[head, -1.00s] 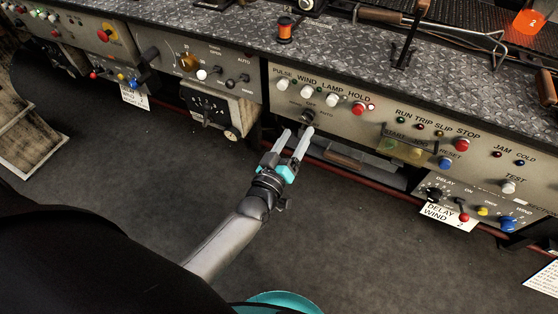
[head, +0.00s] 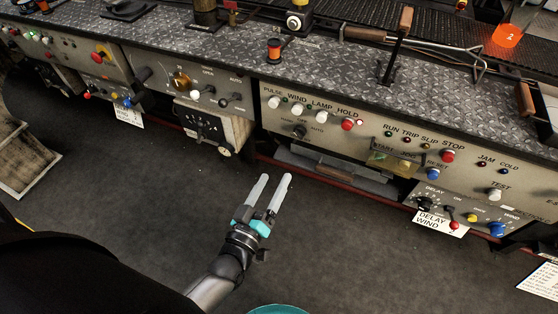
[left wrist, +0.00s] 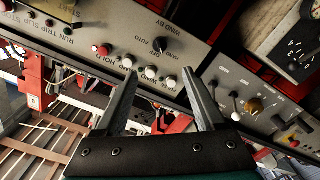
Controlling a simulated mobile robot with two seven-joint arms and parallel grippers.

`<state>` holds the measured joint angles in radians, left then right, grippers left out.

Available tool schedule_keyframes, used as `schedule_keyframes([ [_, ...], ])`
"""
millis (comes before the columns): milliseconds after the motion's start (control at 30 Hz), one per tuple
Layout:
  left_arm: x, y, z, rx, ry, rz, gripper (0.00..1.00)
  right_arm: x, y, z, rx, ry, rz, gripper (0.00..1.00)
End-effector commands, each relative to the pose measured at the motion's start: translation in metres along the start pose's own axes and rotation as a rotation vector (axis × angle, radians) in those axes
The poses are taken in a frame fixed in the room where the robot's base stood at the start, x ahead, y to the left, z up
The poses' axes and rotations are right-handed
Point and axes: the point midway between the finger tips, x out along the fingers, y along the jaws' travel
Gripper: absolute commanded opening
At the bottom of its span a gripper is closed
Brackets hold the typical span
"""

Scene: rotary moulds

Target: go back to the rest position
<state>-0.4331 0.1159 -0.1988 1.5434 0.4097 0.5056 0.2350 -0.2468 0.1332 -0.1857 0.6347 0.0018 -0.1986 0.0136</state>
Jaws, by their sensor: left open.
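My left gripper (head: 270,190) is open and empty in the head view. Its two pale fingers point up toward the control panel, over the dark floor and apart from the panel. The left wrist view also shows the open fingers (left wrist: 165,95) with nothing between them. The grey control panel (head: 330,142) carries a black selector knob (head: 299,131), several white knobs and a red knob (head: 348,124). The selector knob also shows in the left wrist view (left wrist: 160,46). My right gripper is in neither view.
The bench top (head: 350,75) of tread plate runs along above the panels. A lower box with a black dial (head: 203,127) juts out to the left of the gripper. A delay wind panel (head: 462,212) stands low at the right. The dark floor (head: 350,240) is free.

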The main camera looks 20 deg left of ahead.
Motion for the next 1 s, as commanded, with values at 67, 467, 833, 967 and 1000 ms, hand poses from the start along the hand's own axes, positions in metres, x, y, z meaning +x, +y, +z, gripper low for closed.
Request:
schedule_keyframes([
  [67,0.000,0.000,0.000,0.000,0.000,0.000,0.71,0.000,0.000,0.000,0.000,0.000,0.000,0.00],
  [467,-0.025,-0.022,0.048,0.135,-0.268,-0.080,0.71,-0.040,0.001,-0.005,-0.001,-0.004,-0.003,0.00],
  [833,-0.197,-0.092,0.136,0.474,-1.061,-0.248,0.71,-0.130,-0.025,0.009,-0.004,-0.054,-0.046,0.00],
  [967,-0.263,-0.106,0.138,0.552,-1.287,-0.278,0.71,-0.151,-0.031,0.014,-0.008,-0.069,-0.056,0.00],
  [1000,-0.278,-0.109,0.137,0.569,-1.339,-0.283,0.71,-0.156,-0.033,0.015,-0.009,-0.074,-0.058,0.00],
])
